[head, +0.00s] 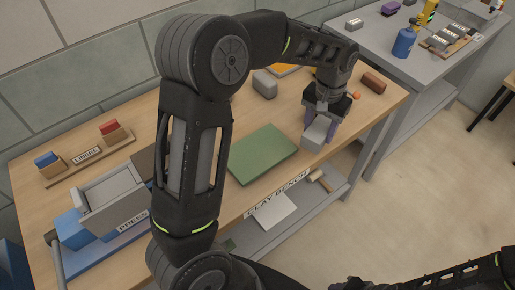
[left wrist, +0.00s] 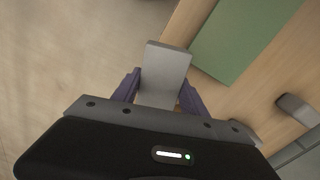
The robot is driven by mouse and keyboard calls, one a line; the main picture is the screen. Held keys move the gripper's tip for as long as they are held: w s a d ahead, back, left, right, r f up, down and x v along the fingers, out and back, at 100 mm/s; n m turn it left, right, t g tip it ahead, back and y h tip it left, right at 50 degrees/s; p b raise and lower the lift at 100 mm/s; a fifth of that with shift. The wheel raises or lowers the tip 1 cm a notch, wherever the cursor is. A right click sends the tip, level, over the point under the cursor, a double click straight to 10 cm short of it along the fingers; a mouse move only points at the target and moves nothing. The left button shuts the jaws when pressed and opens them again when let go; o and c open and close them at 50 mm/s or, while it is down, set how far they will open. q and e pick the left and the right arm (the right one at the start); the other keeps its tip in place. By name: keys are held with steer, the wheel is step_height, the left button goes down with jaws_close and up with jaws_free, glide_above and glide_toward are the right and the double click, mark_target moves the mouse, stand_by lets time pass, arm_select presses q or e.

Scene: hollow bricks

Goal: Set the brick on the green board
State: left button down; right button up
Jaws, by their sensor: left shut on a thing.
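The green board (head: 262,154) lies flat on the wooden bench, near its front edge. It also shows in the left wrist view (left wrist: 238,38). My left gripper (head: 322,122) is to the right of the board, with its purple fingers shut on a grey brick (head: 316,135). In the left wrist view the brick (left wrist: 165,72) sits between the two fingers, apart from the board in the picture. Whether the brick touches the bench is hard to tell. A dark arm part at the bottom right of the head view is mine; no right gripper fingers show clearly.
Another grey block (head: 265,84) stands behind the board. A brown roll (head: 373,83) and a small orange ball (head: 355,96) lie to the right of the gripper. The press (head: 112,200) and a liner rack (head: 88,157) are at the left. A second table (head: 380,45) stands at the back right.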

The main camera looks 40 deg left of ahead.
arm_select(q)
steer(key=s+a+r+m+b, duration=0.1)
steer(key=s+a+r+b, duration=0.2)
steer(key=a, duration=0.4)
arm_select(e)
steer(key=shift+o, duration=1.2)
steer(key=shift+w+a+f+p, duration=0.15)
steer(key=shift+f+p, duration=0.3)
steer(key=shift+f, duration=0.5)
arm_select(q)
step_height(320, 180, up, 3)
steer(key=m+b, duration=0.1)
steer(key=m, duration=0.1)
glide_above(257, 152)
steer(key=shift+a+f, duration=0.1)
steer(key=shift+f, duration=0.1)
arm_select(e)
steer(key=shift+w+f, duration=0.1)
steer(key=shift+f, duration=0.45)
arm_select(q)
steer(key=shift+f, duration=0.1)
steer(key=shift+f, duration=3.05)
arm_select(e)
steer(key=shift+r, duration=0.3)
